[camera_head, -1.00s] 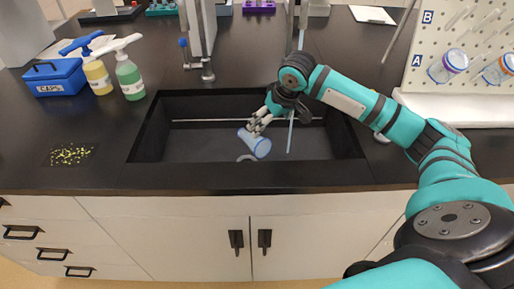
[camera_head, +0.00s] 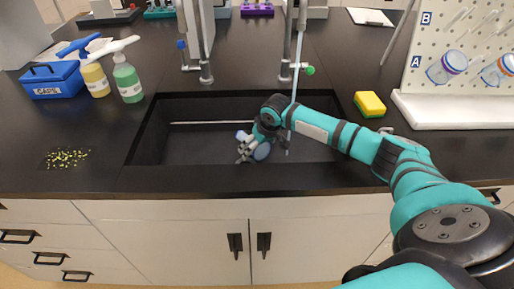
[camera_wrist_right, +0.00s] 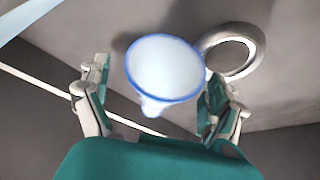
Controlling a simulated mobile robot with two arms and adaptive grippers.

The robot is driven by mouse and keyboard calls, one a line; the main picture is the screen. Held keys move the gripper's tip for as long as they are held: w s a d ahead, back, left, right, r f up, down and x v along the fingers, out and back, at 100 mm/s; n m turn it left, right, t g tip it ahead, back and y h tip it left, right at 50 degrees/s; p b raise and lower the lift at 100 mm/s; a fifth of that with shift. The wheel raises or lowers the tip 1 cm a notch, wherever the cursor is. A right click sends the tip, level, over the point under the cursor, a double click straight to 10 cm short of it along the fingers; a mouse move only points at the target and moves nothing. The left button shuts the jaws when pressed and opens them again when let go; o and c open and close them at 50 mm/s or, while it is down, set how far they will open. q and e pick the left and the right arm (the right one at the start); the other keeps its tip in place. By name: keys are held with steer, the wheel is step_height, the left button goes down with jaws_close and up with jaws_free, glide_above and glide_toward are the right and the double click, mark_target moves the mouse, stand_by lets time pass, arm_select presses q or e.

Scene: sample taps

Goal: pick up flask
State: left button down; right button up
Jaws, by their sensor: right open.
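The flask (camera_head: 262,152) lies in the black sink, a clear vessel with a blue rim, partly hidden by my right gripper in the head view. In the right wrist view the flask (camera_wrist_right: 164,66) shows its wide blue-edged round end towards the camera, between the two fingers. My right gripper (camera_head: 246,152) is down in the sink at the flask. Its fingers (camera_wrist_right: 156,82) are spread, one on each side of the flask, with a gap visible at the left. Whether the right finger touches it I cannot tell. My left gripper is not in view.
The sink (camera_head: 150,135) has raised dark walls. A metal drain ring (camera_wrist_right: 232,50) lies beside the flask. Taps (camera_head: 205,70) stand behind the sink. A yellow sponge (camera_head: 370,103) and a white pegboard rack (camera_head: 450,110) are at right; bottles (camera_head: 128,80) and a blue box (camera_head: 55,82) at left.

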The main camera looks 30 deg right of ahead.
steer(key=shift+w+f, duration=0.1)
steer(key=shift+f, duration=0.05)
steer(key=c, duration=1.4)
steer(key=shift+c, duration=0.3)
steer(key=shift+r, duration=0.55)
steer(key=c, duration=0.4)
steer(key=shift+r, duration=4.45)
